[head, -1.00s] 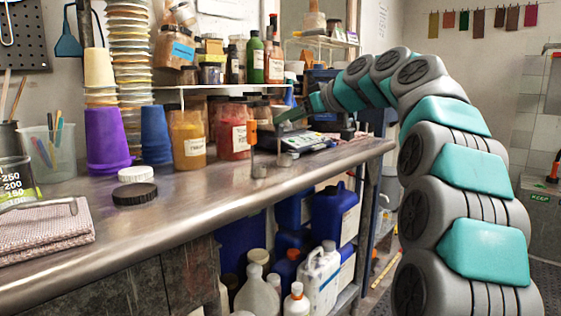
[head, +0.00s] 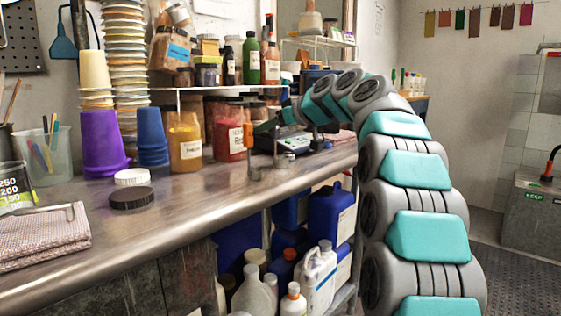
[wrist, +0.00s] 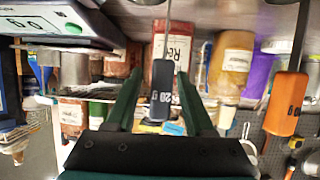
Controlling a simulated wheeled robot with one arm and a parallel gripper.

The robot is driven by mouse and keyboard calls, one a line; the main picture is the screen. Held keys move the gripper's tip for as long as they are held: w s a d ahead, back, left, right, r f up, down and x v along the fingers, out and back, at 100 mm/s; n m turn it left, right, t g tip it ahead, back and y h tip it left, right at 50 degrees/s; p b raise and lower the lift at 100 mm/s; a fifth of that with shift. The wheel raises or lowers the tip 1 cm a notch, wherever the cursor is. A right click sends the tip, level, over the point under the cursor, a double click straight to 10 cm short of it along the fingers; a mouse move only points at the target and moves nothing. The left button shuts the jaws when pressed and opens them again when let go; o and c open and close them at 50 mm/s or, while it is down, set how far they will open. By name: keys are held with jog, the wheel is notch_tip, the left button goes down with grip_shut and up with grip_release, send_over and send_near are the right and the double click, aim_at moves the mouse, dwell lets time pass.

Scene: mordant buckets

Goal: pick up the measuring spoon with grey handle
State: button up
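The measuring spoon with the grey handle shows in the wrist view as a dark grey handle (wrist: 161,90) marked "20", with a thin metal rod. My gripper (wrist: 157,74) is open, with one dark green finger on each side of this handle and a visible gap on both sides. In the head view my gripper (head: 268,126) is at the far part of the counter and hides the grey handle. A second spoon with an orange handle (head: 249,135) stands upright just left of it; its orange handle (wrist: 288,103) is right of my fingers in the wrist view.
A scale (head: 292,138) stands close behind my gripper. Jars with red (head: 229,140) and orange (head: 185,147) contents stand left of it, near a purple cup stack (head: 103,143). The metal counter's front strip (head: 200,200) is clear. Jugs (head: 318,275) stand below.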

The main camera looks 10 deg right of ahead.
grip_shut()
jog(key=shift+r, duration=0.1)
dwell(0.5)
jog(key=d+f+b+v, duration=0.1)
jog(key=b+v, duration=0.1)
jog(key=v, duration=1.4)
jog(key=shift+d, duration=0.4)
jog(key=shift+s+f, duration=0.1)
jog(key=shift+f, duration=0.05)
dwell(0.4)
